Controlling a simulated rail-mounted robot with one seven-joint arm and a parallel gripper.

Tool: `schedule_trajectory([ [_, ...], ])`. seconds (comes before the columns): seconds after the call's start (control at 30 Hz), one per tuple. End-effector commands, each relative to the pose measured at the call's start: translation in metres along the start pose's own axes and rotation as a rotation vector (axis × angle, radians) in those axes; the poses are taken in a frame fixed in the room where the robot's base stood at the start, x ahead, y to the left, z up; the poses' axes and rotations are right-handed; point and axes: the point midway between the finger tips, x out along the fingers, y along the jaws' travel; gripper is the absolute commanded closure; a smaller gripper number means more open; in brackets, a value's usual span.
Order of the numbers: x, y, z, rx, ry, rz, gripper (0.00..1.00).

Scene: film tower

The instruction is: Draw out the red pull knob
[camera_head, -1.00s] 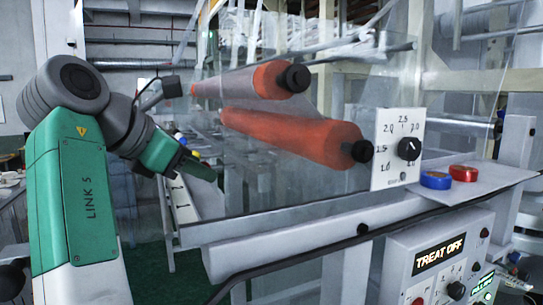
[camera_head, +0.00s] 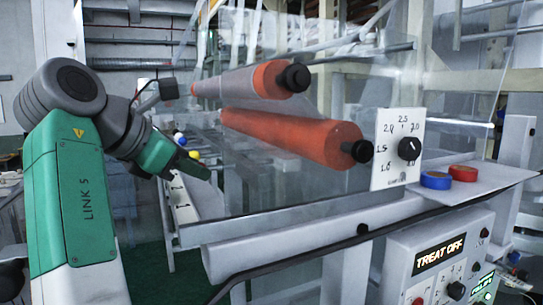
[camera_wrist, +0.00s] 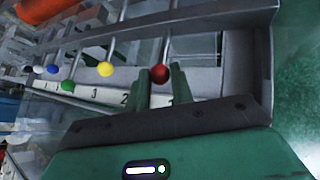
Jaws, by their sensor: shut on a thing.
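The red pull knob (camera_wrist: 160,75) is a small round ball on the end of a thin metal rod. In the wrist view my gripper (camera_wrist: 161,84) has one green finger on each side of it and is shut on it. The knob sits above the number strip (camera_wrist: 110,97), near its right end. In the head view my gripper (camera_head: 205,173) points down and right at the left end of the machine. The red knob cannot be made out there.
A yellow knob (camera_wrist: 105,69), a green knob (camera_wrist: 67,86), a blue knob (camera_wrist: 53,69) and a white knob (camera_wrist: 38,70) stand left of the red one. Orange rollers (camera_head: 295,138) and a clear panel stand right of my gripper in the head view.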

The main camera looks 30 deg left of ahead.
Motion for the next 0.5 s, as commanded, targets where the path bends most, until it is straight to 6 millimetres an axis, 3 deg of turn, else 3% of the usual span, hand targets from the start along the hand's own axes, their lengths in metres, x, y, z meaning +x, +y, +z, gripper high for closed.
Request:
schedule_trajectory([
  [0.5, -0.012, 0.005, -0.009, 0.0, -0.001, 0.001, 0.91],
])
